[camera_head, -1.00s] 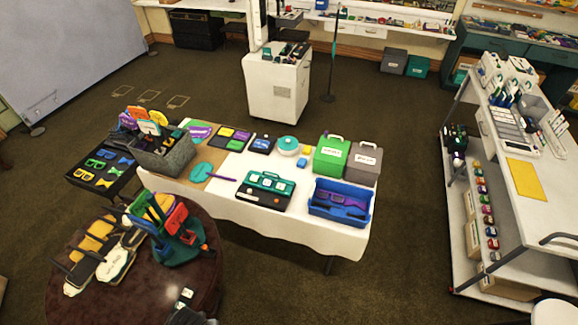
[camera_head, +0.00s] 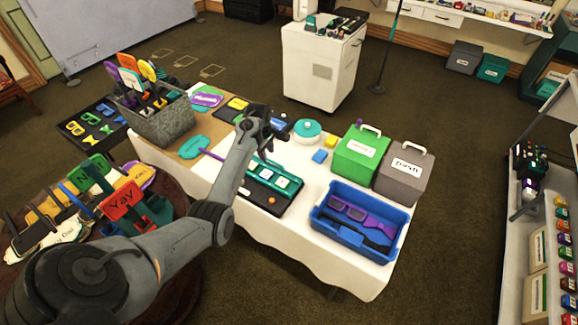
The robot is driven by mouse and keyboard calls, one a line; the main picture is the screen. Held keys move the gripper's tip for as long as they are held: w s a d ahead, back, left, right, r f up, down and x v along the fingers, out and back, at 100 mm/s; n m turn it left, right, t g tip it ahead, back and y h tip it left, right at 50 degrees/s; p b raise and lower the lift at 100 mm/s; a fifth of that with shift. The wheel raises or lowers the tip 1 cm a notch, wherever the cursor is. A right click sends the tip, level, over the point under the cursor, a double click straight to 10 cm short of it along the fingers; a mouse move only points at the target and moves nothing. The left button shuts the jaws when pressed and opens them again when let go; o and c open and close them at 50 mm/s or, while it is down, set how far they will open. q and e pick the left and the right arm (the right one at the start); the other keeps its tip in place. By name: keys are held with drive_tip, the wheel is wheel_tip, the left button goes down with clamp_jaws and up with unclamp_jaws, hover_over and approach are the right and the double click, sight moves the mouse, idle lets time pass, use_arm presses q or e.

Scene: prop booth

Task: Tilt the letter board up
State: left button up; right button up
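A black and teal board with pale tiles (camera_head: 281,183), which looks like the letter board, lies nearly flat on the white-covered table (camera_head: 300,243). An orange dot shows on its front part. My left arm comes in from the lower left and crosses the board's left side, hiding part of it. My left gripper (camera_head: 268,132) is dark and hangs over the table at the board's far side. I cannot tell whether it touches the board, or how far its fingers are apart. My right gripper is not in view.
A blue tray (camera_head: 318,222) with purple and black glasses stands right of the board. Green (camera_head: 360,157) and grey (camera_head: 404,174) boxes with handles stand behind it. A teal round tub (camera_head: 307,130) is behind the board. A grey bin (camera_head: 160,124) with paddle signs stands left.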

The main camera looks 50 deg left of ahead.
use_arm(q)
drive_tip(key=w, duration=0.1)
drive_tip(key=b, duration=0.4)
hover_over(275, 169)
drive_tip(key=shift+t, duration=0.3)
wheel_tip(275, 169, down, 9)
drive_tip(key=shift+d+r, duration=0.1)
drive_tip(key=shift+r, duration=0.1)
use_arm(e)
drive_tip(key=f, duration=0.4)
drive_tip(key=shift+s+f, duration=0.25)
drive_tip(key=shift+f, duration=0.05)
use_arm(q)
drive_tip(key=shift+c, duration=0.5)
clamp_jaws()
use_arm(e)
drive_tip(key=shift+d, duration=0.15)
